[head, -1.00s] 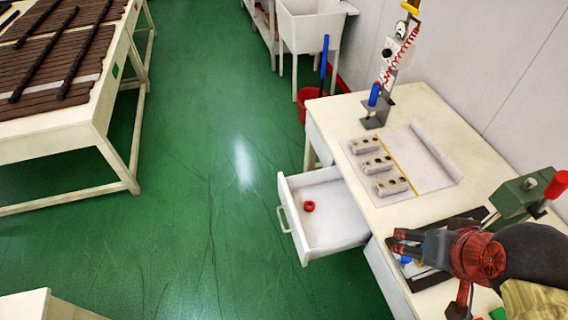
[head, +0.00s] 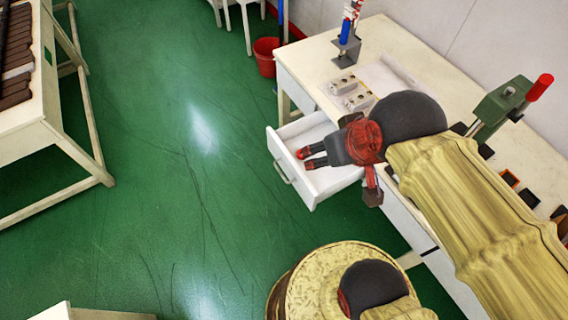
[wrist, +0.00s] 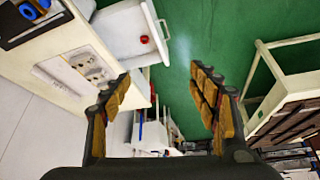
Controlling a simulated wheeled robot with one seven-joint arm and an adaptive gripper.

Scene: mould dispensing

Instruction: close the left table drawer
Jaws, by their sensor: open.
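The left table drawer (head: 290,150) is pulled out from the white table, with a metal handle (head: 282,172) on its front. In the wrist view the open drawer (wrist: 118,45) shows at upper left, with its handle (wrist: 161,28) and a small red ring (wrist: 144,39) inside. My gripper (head: 302,158) is open and appears over the drawer in the head view, hiding part of its inside. In the wrist view its fingers (wrist: 160,84) are spread with nothing between them. I cannot tell its exact height above the drawer.
The white table (head: 388,50) holds grey moulds (head: 343,84) and a green press with a red handle (head: 500,105). A red bucket (head: 265,56) stands on the floor behind. Another table (head: 30,125) is at the left. Green floor (head: 190,190) is clear before the drawer.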

